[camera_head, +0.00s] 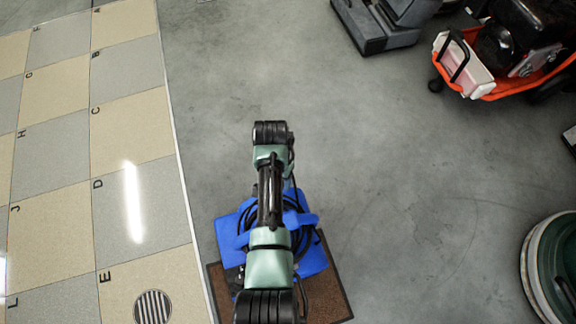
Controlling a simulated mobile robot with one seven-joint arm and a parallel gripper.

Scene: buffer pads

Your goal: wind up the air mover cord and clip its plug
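The blue air mover (313,262) stands on a brown mat (334,302) at the bottom centre, below my arm. Black cord (304,238) lies in loops around its upper part, near the blue handle. My pale green and black arm runs up the picture over the air mover and covers its middle. My gripper does not show. I cannot make out the plug or the clip. Small dark parts at the air mover's left side are too unclear to name.
A tiled floor (60,129) with lettered squares and a round drain (153,307) lies left. An orange cart (487,95) and a grey machine (391,38) stand at upper right. A green round machine (548,262) stands at right. The concrete floor (420,190) between is clear.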

